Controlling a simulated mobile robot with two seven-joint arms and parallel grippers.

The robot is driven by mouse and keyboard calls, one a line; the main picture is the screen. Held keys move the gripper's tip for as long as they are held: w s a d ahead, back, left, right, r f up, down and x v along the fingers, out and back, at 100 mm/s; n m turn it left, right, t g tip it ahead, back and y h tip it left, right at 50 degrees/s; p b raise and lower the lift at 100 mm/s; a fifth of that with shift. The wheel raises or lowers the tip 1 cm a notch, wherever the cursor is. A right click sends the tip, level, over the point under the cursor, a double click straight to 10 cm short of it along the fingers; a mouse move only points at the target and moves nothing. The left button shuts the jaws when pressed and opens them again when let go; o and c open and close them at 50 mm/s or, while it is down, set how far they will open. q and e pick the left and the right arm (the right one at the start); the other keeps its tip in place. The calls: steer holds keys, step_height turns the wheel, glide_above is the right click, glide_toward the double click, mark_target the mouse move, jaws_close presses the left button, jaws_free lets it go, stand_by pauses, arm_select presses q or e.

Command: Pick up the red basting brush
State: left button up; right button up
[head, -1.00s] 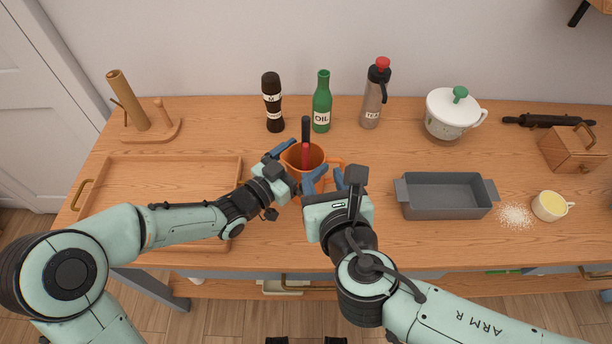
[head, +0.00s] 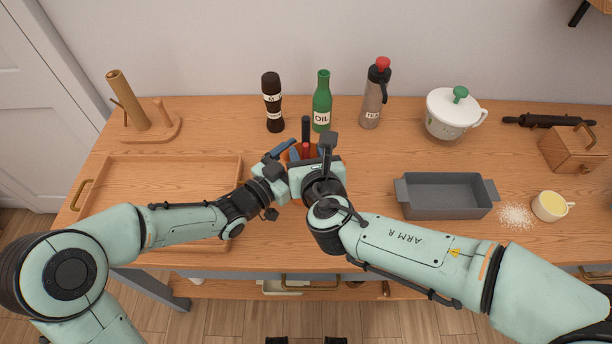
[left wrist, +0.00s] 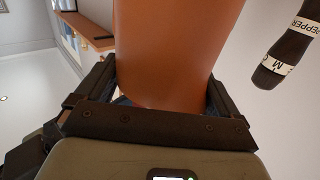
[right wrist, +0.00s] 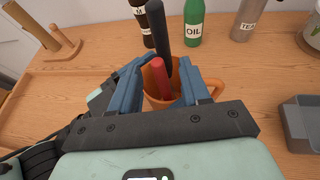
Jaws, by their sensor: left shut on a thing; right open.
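An orange mug (head: 293,152) stands on the counter, mostly hidden by my grippers in the head view. It fills much of the left wrist view (left wrist: 165,50). My left gripper (head: 283,152) is shut on it from the left.
A pepper mill (head: 273,103), a green oil bottle (head: 322,102) and a red-topped flask (head: 375,95) stand behind the mug. A wooden tray (head: 200,162) lies left, a grey loaf tin (head: 446,198) right. Counter between mug and tin is clear.

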steer(key=shift+c, duration=0.3)
jaws_close()
step_height(320, 180, up, 18)
steer(key=shift+r, duration=0.15)
stand_by(0.9)
step_height(320, 180, up, 8)
stand_by(1.2)
steer(key=shift+s, duration=0.1)
